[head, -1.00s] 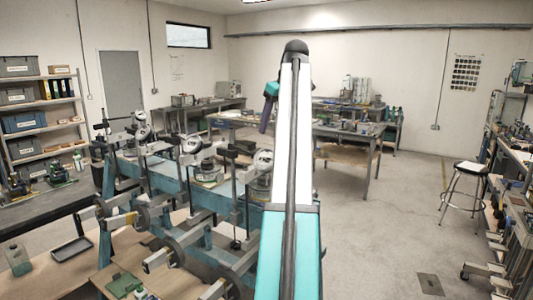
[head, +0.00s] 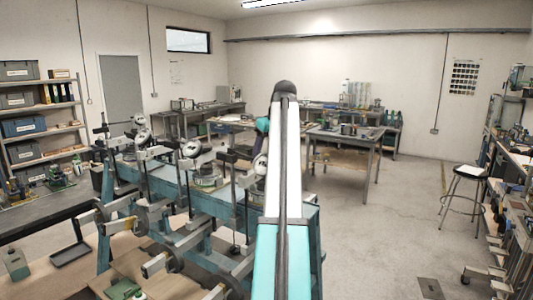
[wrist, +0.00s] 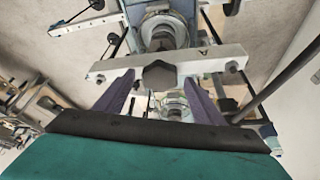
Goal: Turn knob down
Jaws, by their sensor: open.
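In the wrist view, a dark hexagonal knob (wrist: 159,75) sits at the middle of a pale metal bar (wrist: 204,65) that runs across the picture. My gripper (wrist: 158,80) is open, with one purple finger left of the knob and one right of it. The fingertips reach close to the bar; I cannot tell whether they touch it. Nothing is held. In the head view, my arm hides most of my gripper and this knob.
A teal frame (head: 183,199) carries several lever stations with round dials left of my arm. More round metal parts lie behind the bar in the wrist view. A workbench (head: 347,136) and a stool (head: 469,172) stand farther right, with open floor (head: 375,230) between.

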